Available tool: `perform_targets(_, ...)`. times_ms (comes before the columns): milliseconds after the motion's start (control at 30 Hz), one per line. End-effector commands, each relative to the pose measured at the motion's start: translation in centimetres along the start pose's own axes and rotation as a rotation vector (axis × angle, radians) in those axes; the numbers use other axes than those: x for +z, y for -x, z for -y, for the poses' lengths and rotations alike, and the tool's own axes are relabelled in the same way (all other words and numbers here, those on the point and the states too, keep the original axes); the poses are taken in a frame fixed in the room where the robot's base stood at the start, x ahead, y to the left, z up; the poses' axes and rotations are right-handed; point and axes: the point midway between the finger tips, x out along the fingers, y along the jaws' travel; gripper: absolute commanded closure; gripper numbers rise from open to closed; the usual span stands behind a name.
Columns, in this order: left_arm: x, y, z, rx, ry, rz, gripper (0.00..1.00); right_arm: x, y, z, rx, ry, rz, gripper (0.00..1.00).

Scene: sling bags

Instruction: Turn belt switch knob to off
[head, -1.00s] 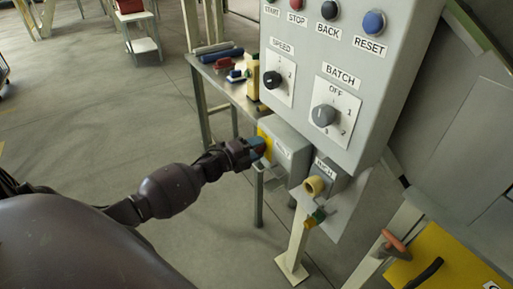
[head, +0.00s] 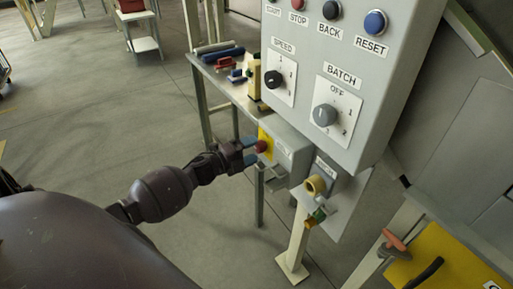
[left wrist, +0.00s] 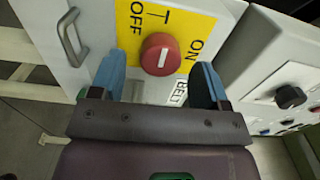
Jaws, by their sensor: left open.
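The belt switch is a grey box (head: 283,150) with a yellow plate (left wrist: 190,25) marked ON and OFF. Its round red knob (left wrist: 160,55) carries a short white mark, and I cannot tell surely which word it points to. My right gripper is not in view.
A large grey control panel (head: 355,60) with buttons and SPEED and BATCH dials hangs above and right of the box. A yellow knob (head: 315,185) and a small valve (head: 317,216) sit below it. A table (head: 225,75) with small items stands behind. Open floor lies left.

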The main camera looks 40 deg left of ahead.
Motion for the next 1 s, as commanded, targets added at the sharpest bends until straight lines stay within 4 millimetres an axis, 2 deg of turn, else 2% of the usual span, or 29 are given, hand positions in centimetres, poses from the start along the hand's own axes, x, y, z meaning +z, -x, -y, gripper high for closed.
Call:
perform_targets(200, 0.0, 4.1, 0.0, 0.001, 0.001, 0.001, 0.31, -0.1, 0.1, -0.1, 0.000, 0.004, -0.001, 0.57)
perform_targets(433, 0.0, 7.1, 0.0, 0.000, 0.001, 0.000, 0.31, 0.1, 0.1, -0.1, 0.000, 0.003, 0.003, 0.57)
perform_targets(633, 0.0, 8.1, 0.0, 0.000, 0.001, 0.000, 0.31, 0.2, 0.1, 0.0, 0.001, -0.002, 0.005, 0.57)
perform_targets(1000, 0.0, 8.1, 0.0, -0.001, 0.001, 0.000, 0.31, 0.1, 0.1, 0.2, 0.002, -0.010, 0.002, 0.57)
